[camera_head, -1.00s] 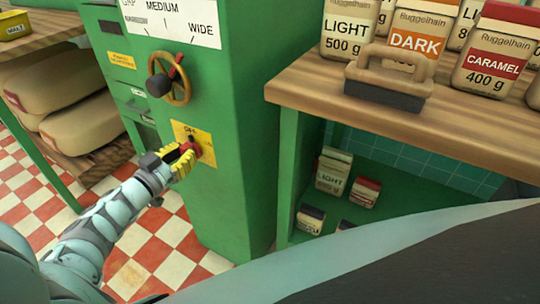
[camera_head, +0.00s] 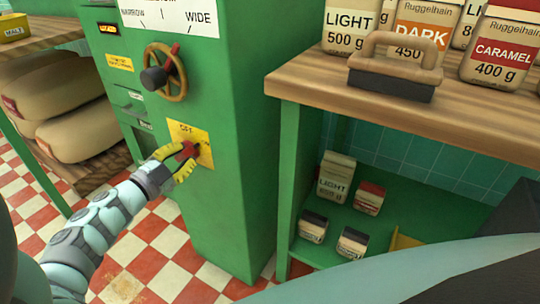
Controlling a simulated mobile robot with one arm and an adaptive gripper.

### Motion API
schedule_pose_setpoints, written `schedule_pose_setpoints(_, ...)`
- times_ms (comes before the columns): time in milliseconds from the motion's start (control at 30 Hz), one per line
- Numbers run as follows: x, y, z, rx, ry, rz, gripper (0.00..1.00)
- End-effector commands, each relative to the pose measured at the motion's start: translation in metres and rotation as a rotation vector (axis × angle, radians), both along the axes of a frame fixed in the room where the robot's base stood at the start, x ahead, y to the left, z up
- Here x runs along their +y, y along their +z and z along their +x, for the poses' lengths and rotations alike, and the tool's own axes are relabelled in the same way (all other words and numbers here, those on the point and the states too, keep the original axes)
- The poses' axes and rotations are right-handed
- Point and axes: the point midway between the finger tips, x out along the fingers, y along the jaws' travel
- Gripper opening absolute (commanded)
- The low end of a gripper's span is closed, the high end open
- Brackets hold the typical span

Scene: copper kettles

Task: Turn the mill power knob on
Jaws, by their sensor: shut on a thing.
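The green mill (camera_head: 228,195) stands in the middle of the view. On its front is a yellow plate (camera_head: 204,137) marked "OFF", with the red power knob (camera_head: 186,151) on it. My gripper (camera_head: 186,160), with yellow fingers, is shut on the red knob, one finger above and one below. The fingers hide part of the knob and plate, and I cannot tell for certain which position the knob points to.
A handwheel (camera_head: 166,74) with a dark handle sticks out above the plate. A wooden counter (camera_head: 460,115) with labelled bags and a handled block (camera_head: 393,68) is at right, small packages on the shelf below. Sacks (camera_head: 70,112) lie on a rack at left.

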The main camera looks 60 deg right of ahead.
Motion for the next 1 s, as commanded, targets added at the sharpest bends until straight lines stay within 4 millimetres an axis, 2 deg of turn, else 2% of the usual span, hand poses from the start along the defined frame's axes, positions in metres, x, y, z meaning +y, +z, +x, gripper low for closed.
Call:
schedule_pose_setpoints(400,0.001,-0.0044,0.0002,-0.184,0.005,0.019,0.0)
schedule_pose_setpoints(933,0.001,-0.004,-0.0002,-0.208,0.005,0.021,0.0)
schedule_pose_setpoints(967,0.001,-0.004,-0.0002,-0.208,0.005,0.021,0.22)
schedule_pose_setpoints(1000,0.001,-0.0041,-0.0003,-0.208,0.004,0.022,0.26)
